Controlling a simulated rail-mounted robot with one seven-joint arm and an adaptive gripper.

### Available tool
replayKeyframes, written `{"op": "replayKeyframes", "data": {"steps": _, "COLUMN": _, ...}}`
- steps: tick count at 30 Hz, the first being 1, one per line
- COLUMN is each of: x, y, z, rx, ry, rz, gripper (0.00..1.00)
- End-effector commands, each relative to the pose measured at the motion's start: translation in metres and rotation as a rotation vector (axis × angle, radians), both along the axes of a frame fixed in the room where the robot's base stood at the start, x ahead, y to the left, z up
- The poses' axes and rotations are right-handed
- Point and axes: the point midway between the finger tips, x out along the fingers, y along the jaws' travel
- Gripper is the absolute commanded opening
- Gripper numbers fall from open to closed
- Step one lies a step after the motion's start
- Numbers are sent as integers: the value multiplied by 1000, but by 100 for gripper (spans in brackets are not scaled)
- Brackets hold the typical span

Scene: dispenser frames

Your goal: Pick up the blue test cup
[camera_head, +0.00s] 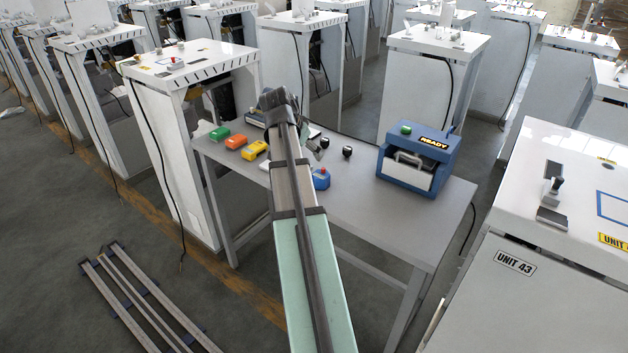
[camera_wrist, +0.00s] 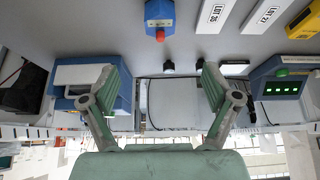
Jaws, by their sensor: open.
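A small blue block-like item with a red knob (camera_head: 321,180) sits on the grey table, just right of my arm in the head view. It also shows at the top of the wrist view (camera_wrist: 160,10), cut by the frame edge. It is the only small blue thing I see; I cannot tell a cup shape. My gripper (camera_wrist: 161,76) is open and empty, its two fingers spread wide in the wrist view. The blue item lies beyond the fingertips, apart from them. In the head view my gripper is mostly hidden behind my arm.
A blue READY machine (camera_head: 408,178) stands at the table's right. Green (camera_head: 219,133), orange (camera_head: 236,141) and yellow (camera_head: 254,150) blocks lie at the left. Two black knobs, one of them here (camera_head: 347,152), are near mid-table. White LOT plates (camera_wrist: 212,15) lie beside the blue item.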

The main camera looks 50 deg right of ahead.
Motion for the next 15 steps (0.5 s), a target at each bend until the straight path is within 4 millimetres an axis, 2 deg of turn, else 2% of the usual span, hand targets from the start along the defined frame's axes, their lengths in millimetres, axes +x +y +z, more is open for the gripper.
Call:
{"op": "replayKeyframes", "data": {"steps": 2, "x": -2, "y": -4, "z": 2, "rx": -4, "ry": -4, "rz": -14, "gripper": 88}}
{"op": "replayKeyframes", "data": {"steps": 5, "x": -2, "y": -8, "z": -5, "rx": -3, "ry": -5, "rz": -17, "gripper": 88}}
{"op": "replayKeyframes", "data": {"steps": 15, "x": -1, "y": -34, "z": -51, "rx": -1, "ry": -3, "rz": -15, "gripper": 88}}
